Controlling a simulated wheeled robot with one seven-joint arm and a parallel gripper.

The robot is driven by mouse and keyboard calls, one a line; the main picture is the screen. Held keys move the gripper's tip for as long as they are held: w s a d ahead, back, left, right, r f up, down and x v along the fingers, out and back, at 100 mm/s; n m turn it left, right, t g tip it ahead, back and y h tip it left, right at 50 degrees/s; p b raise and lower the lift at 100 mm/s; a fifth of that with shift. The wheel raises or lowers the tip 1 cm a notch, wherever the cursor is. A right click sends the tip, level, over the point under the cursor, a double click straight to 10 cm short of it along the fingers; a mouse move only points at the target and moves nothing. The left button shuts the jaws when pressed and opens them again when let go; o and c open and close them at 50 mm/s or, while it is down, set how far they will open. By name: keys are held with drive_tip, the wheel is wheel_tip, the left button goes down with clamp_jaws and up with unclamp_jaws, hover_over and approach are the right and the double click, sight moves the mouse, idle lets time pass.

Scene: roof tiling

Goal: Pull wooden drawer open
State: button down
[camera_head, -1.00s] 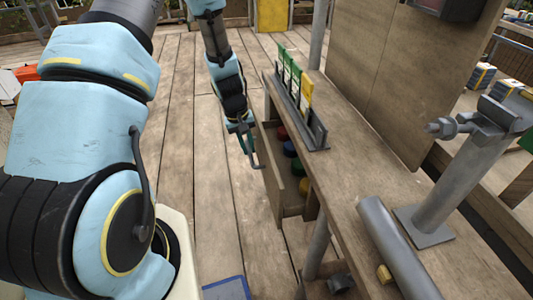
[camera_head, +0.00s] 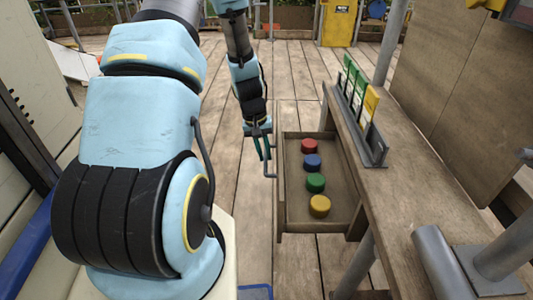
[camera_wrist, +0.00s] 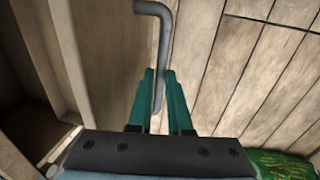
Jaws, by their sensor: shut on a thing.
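The wooden drawer (camera_head: 308,228) stands pulled out to the left from under the workbench in the head view, with its inside showing. Red (camera_head: 310,146), blue (camera_head: 312,161), green (camera_head: 316,183) and yellow (camera_head: 319,206) round pieces sit in a row in it. My gripper (camera_head: 265,152) is at the drawer's left, front side, shut on the grey bar handle (camera_head: 271,176). In the wrist view the green fingers (camera_wrist: 162,88) close around the bent handle (camera_wrist: 165,38), beside the drawer's wooden front on the left.
A yellow cabinet (camera_head: 338,24) stands far back. The plank floor (camera_head: 215,120) left of the drawer is clear.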

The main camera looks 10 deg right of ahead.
drive_tip(key=c, duration=0.8)
unclamp_jaws()
drive_tip(key=shift+c, duration=0.2)
wheel_tip(320, 180, up, 11)
drive_tip(key=a, duration=0.2)
drive_tip(key=shift+f, duration=0.2)
drive_tip(key=shift+w, duration=0.1)
